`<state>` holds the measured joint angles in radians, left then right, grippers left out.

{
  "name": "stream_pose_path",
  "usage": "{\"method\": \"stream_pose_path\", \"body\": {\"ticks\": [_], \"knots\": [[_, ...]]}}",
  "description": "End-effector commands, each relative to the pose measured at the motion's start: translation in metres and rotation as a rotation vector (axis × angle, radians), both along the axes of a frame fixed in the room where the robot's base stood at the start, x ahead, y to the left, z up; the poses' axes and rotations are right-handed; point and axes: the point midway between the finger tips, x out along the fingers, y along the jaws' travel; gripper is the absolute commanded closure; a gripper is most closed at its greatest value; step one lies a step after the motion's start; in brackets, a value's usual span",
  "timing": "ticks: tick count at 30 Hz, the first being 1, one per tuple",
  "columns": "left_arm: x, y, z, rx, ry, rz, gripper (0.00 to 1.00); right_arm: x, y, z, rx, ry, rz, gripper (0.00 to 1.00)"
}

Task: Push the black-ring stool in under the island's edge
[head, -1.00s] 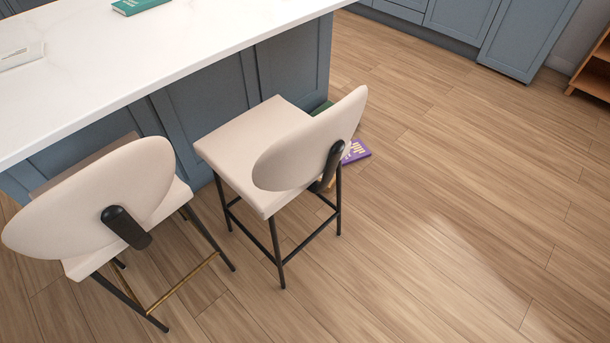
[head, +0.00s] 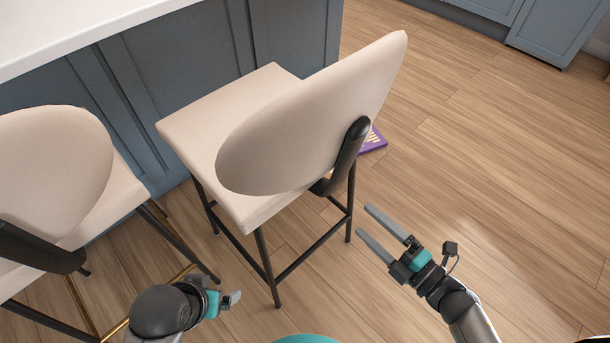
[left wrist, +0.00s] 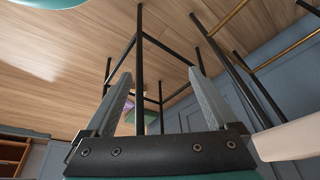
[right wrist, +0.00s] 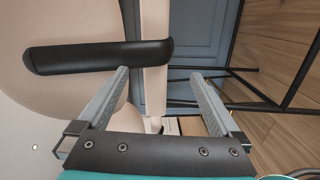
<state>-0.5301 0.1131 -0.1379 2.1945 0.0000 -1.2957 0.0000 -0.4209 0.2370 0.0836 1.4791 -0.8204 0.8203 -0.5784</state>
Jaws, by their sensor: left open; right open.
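The black-ring stool (head: 245,205) has a cream seat, an oval cream backrest (head: 310,125) on a black bracket (head: 348,155), and black legs with a black foot ring. It stands upright in front of the island's blue panel (head: 185,65), its backrest facing me. My right gripper (head: 364,220) is open and empty, right of the stool's legs and apart from them. The right wrist view shows the bracket (right wrist: 95,56) and backrest beyond the fingers. My left gripper (head: 236,298) is open, low by the stool's near leg; black legs (left wrist: 140,70) show beyond its fingers in the left wrist view.
A second cream stool (head: 55,165) with a brass foot ring (head: 85,305) stands close on the left. A purple book (head: 374,142) lies on the floor behind the black-ring stool. The white countertop (head: 75,30) overhangs at upper left. The wooden floor at right is clear.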

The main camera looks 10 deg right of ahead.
Motion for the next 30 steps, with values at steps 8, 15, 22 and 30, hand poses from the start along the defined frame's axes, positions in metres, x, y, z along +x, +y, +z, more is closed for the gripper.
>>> {"method": "stream_pose_path", "body": {"ticks": [8,15,22,30], "knots": [[-0.001,0.001,0.011,-0.001,-0.014,0.001,0.08,0.004,0.011,0.006,-0.052,-0.078,0.064,0.00],[0.000,0.000,0.019,-0.003,-0.029,0.001,0.08,0.042,0.041,0.007,-0.048,-0.079,0.063,0.00],[-0.001,0.001,0.032,-0.005,-0.047,0.002,0.08,0.087,0.075,0.006,-0.050,-0.076,0.062,0.00],[0.000,-0.002,0.043,-0.016,-0.086,-0.004,0.08,0.120,0.100,0.005,-0.049,-0.073,0.060,0.00]]}}
